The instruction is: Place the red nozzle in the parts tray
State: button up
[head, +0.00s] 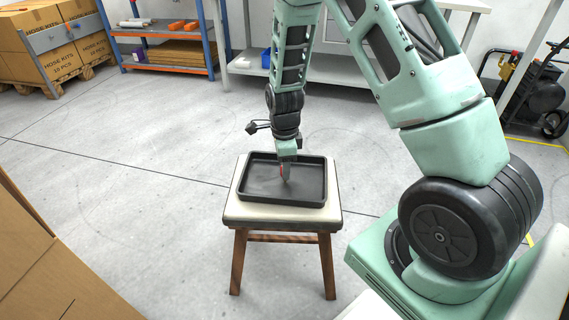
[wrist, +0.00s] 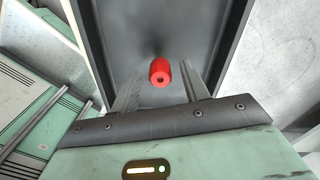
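The red nozzle (wrist: 160,72) is a small red cylinder with a dark hole in the end facing the wrist camera. It is over the floor of the dark parts tray (wrist: 91,45), between my two fingers, with a visible gap on each side. My gripper (wrist: 162,70) is open and points down into the tray. In the head view, my gripper (head: 286,180) is low inside the tray (head: 262,198), and a bit of red nozzle (head: 282,169) shows beside the fingers. Whether the nozzle touches the tray floor is hard to tell.
The tray lies on a stool with a pale seat (head: 245,216) and wooden legs. Cardboard boxes (head: 62,40) stand at the back left, a shelf rack (head: 165,32) at the back. Brown cardboard (head: 50,270) fills the lower left corner. The floor around the stool is clear.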

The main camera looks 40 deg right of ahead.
jog(key=shift+r, duration=0.1)
notch_tip(320, 180, up, 12)
jog(key=p, duration=0.4)
jog(key=s+a+r+n+y, duration=0.1)
jog(key=s+a+r+n, duration=0.3)
jog(key=a+n, duration=0.3)
jog(key=s+a+r+n, duration=0.35)
jog(key=a+n, duration=0.25)
jog(key=a, duration=0.3)
jog(key=s+a+r+n, duration=0.2)
jog(key=s+a+n, duration=0.1)
jog(key=s+n, duration=0.5)
jog(key=s+a+r+n, duration=0.2)
jog(key=s+a+n, duration=0.2)
jog(key=s+n, duration=0.5)
jog(key=shift+a+r+n, duration=0.25)
jog(key=shift+r+n, duration=0.05)
jog(key=shift+n, duration=0.5)
